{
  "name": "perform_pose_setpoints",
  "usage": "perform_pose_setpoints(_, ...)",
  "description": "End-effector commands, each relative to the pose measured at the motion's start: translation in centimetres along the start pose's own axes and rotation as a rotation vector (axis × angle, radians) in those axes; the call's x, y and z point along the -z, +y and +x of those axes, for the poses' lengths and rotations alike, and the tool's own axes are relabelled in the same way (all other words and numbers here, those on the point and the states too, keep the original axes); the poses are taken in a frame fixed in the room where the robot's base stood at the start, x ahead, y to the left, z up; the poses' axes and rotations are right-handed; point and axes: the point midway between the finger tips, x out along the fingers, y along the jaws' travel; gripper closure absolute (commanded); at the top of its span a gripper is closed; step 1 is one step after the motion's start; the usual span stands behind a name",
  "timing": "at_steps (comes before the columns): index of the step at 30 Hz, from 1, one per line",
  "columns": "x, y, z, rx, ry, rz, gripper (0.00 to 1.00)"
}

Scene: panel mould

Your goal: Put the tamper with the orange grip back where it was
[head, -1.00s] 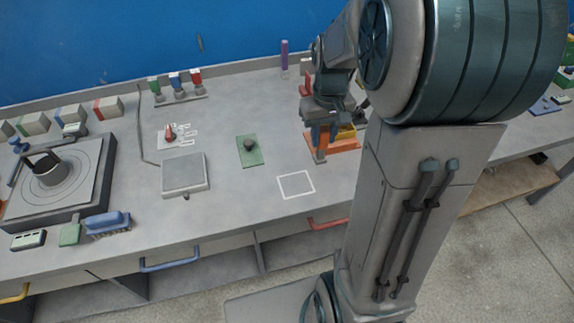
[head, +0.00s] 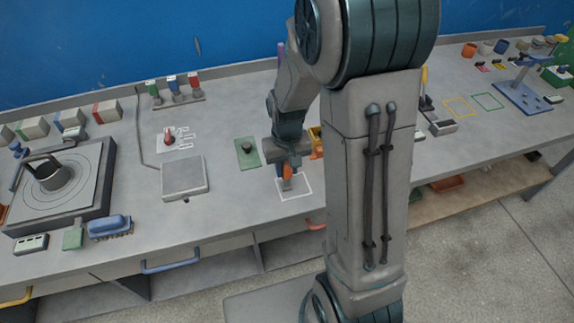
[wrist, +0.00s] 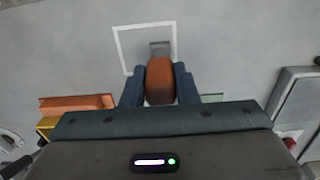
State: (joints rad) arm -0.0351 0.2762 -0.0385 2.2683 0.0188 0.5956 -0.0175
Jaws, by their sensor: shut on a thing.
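The tamper's orange grip (wrist: 160,82) is between the two fingers of my gripper (wrist: 160,88) in the wrist view. Its grey foot (wrist: 160,48) shows beyond the grip, overlapping the area of a white square outline (wrist: 117,52) on the bench. In the head view my gripper (head: 285,178) is over the left part of the same outline (head: 311,187), with the orange grip (head: 288,173) between the fingers. I cannot tell whether the foot touches the bench. My fingers hide part of the grip.
An orange tray (wrist: 75,103) with a yellow part (wrist: 47,126) lies beside my gripper; my arm mostly hides it in the head view. A green mat (head: 246,159) with a dark knob and a grey square plate (head: 184,178) stand to the left.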

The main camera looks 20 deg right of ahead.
Motion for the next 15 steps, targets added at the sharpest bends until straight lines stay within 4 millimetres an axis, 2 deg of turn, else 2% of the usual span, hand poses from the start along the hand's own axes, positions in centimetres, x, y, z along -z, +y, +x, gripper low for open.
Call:
perform_pose_setpoints(7,0.02,0.02,0.45,0.000,0.000,0.000,0.96)
perform_pose_setpoints(8,0.00,0.02,0.36,0.000,0.000,0.000,0.67)
perform_pose_setpoints(9,0.00,0.02,0.29,0.000,0.000,0.000,0.56)
perform_pose_setpoints(10,0.00,0.02,0.29,0.000,0.000,0.000,0.51)
perform_pose_setpoints(15,-0.01,0.02,0.28,0.000,0.000,0.000,0.51)
